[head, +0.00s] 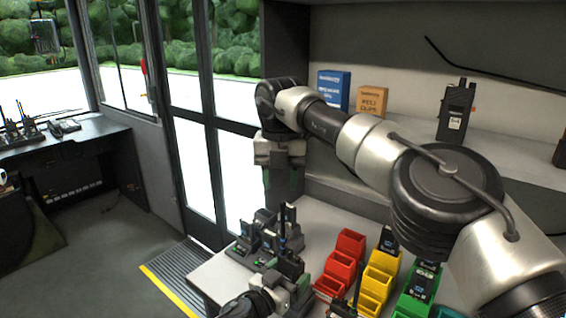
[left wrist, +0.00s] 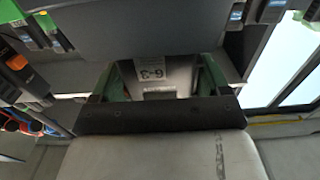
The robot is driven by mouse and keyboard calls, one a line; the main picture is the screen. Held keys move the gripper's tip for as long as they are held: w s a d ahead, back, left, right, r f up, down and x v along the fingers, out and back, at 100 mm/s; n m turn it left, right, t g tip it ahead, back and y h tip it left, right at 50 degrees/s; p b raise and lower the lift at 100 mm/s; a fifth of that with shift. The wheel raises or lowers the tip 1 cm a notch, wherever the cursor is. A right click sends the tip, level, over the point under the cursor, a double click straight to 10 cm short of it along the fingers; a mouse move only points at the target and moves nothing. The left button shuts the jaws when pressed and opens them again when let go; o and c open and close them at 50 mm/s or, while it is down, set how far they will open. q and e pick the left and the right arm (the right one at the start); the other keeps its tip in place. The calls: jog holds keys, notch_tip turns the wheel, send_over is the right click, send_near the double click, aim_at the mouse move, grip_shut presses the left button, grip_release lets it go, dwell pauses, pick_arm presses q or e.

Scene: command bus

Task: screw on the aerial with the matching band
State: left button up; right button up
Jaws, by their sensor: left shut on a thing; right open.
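My left gripper (head: 292,275) is low in the head view, shut on a dark handheld radio (head: 288,262). In the left wrist view a dark thing with a "6-3" label (left wrist: 153,73) sits between its green-sided fingers. A thin black aerial (head: 283,220) stands up just behind or on the held radio; I cannot tell which. My right gripper (head: 281,185) points down, open, above and behind the left one, with nothing visible between its fingers. No aerial band colour is readable.
Radios (head: 247,238) stand at the bench's left. Red (head: 350,243), yellow (head: 382,262) and green bins (head: 414,306) are to the right, some holding radios. The shelf holds a blue box (head: 333,90), an orange box (head: 371,101) and a radio (head: 456,110). My right arm crosses above the bench.

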jog(key=n, duration=0.6)
jog(key=shift+r, duration=0.35)
jog(key=n, duration=0.3)
jog(key=shift+r, duration=0.15)
jog(key=n, duration=0.6)
jog(key=shift+r, duration=0.3)
jog(key=n, duration=0.3)
jog(key=shift+r+n, duration=0.2)
jog(key=shift+n, duration=0.2)
jog(key=n, duration=0.3)
jog(key=shift+d+r+n, duration=0.1)
jog(key=shift+r+n, duration=0.05)
jog(key=shift+n, duration=0.25)
jog(key=n, duration=0.5)
jog(key=shift+s+r+n, duration=0.1)
jog(key=shift+r+n, duration=0.15)
jog(key=shift+n, duration=0.05)
jog(key=n, duration=0.5)
jog(key=shift+d+r, duration=0.15)
jog(key=shift+r, duration=0.05)
jog(key=n, duration=0.5)
jog(key=shift+r+n, duration=0.2)
jog(key=shift+n, duration=0.1)
